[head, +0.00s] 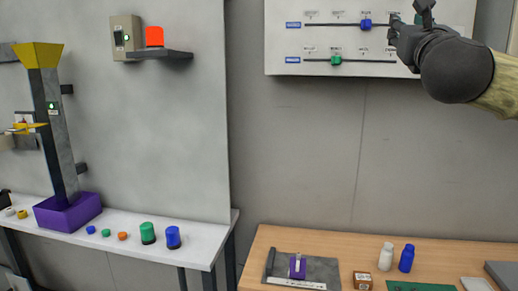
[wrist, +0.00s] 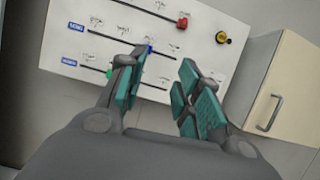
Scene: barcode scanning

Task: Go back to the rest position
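My gripper (head: 408,28) is at the upper right of the head view, raised in front of the white slider panel (head: 285,45). In the wrist view my gripper (wrist: 158,88) has its two teal-padded fingers spread apart, with nothing between them. The panel (wrist: 70,20) fills the upper middle of that view. Its blue slider knob (head: 365,23) and green slider knob (head: 336,60) show left of my gripper. A red knob (wrist: 182,22) and a yellow-and-black knob (wrist: 222,37) show in the wrist view. Whether a fingertip touches the panel cannot be told.
A wooden table (head: 262,245) below holds a white bottle (head: 386,257), a blue bottle (head: 406,259) and a small brown box (head: 362,280). A white table (head: 200,235) stands left with a purple-based chute (head: 68,212). A cabinet (wrist: 275,85) is right of the panel.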

